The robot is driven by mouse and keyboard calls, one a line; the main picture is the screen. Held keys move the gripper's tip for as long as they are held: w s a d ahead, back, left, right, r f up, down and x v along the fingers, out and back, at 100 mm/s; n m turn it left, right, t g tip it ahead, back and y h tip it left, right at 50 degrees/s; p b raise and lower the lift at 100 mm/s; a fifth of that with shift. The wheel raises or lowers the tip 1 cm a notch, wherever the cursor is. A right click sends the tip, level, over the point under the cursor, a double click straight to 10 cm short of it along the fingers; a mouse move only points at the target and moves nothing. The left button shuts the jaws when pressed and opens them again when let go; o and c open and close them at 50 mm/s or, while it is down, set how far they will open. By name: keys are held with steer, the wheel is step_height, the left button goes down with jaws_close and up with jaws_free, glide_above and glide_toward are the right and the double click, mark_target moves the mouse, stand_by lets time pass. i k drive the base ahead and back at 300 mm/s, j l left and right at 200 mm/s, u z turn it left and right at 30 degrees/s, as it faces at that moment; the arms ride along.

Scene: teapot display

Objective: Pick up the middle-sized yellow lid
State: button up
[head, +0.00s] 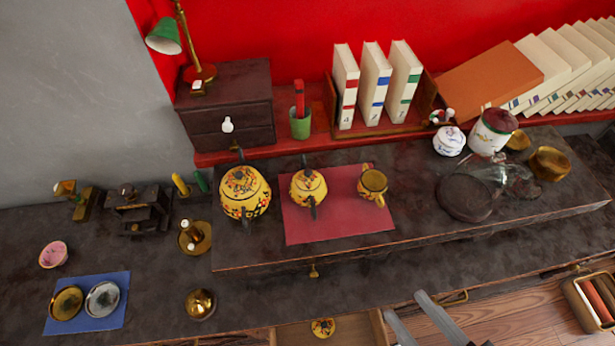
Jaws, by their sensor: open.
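A small round yellow patterned piece that looks like a lid (323,327) lies inside an open drawer (357,328) at the bottom edge of the head view. A large yellow teapot (243,195) stands on the dark raised shelf, and a smaller yellow teapot (308,189) stands on the red mat (330,225). A yellow cup-like pot (373,186) with an open top stands at the mat's right. I cannot tell which size the lid in the drawer is. My gripper (407,305) is at the bottom, right of that lid; its two grey fingers are apart with nothing between them.
A brass dome (200,303) and a blue mat (115,317) with two round dishes are at the lower left. A glass dome (505,177) and white jars (449,141) stand at the right. Books (375,85) stand behind. The counter between brass dome and drawer is clear.

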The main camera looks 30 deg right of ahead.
mark_target(324, 329)
steer(key=k+j, duration=0.2)
steer(key=k, duration=0.3)
steer(key=k+j, duration=0.2)
steer(key=k, duration=0.3)
steer(key=k+j+z, duration=0.1)
steer(key=k, duration=0.35)
steer(key=j, duration=0.1)
